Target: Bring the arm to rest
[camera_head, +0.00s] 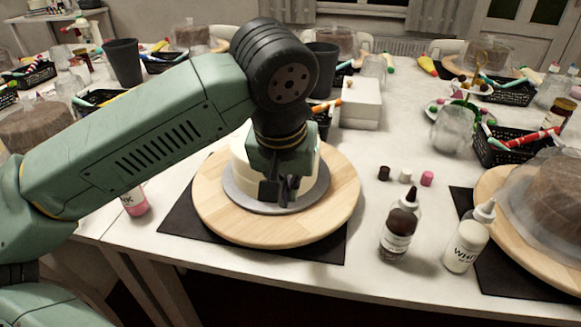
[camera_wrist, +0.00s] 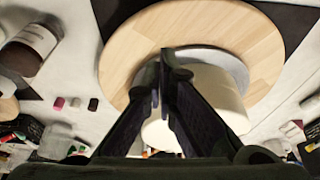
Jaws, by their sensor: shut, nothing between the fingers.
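My arm reaches in from the left in the head view. My gripper (camera_head: 283,190) points down in front of and over a white cake (camera_head: 241,165) and hides part of it. In the wrist view my gripper (camera_wrist: 163,62) is shut with nothing between its fingers, and the white cake (camera_wrist: 215,85) lies behind them. I cannot tell whether the fingers touch the cake. The cake sits on a grey board (camera_head: 237,197) on a round wooden turntable (camera_head: 335,212). The turntable stands on a black mat (camera_head: 180,222).
A dark bottle (camera_head: 397,235) and a white bottle (camera_head: 467,240) stand right of the turntable, near small caps (camera_head: 405,176). A pink bottle (camera_head: 135,203) stands at left. A white box (camera_head: 361,104) stands behind. A second turntable (camera_head: 490,185) is at right. Several black baskets hold tubes.

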